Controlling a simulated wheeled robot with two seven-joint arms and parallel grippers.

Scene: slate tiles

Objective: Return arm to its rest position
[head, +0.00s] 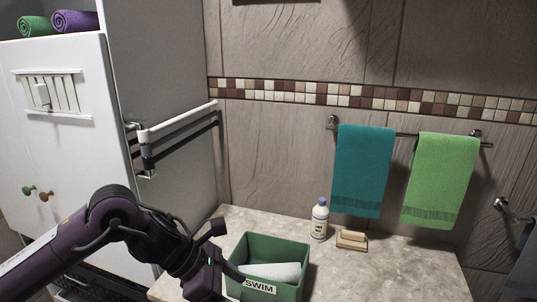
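My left arm comes in from the lower left, and its gripper (238,272) is at the left side of a green bin (268,247) labelled SWIM. A dark finger reaches over the bin's left wall, close to the left end of a white rolled towel (275,271) lying in the bin. Only part of the fingers shows, so I cannot tell their opening or whether they touch the towel. My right arm and gripper are not in view.
The bin stands on a stone counter (400,275). A white bottle (320,220) and a wooden brush or block (351,240) stand behind it. A teal towel (362,170) and green towel (440,175) hang behind. A white cabinet (65,150) and rail (180,118) stand left.

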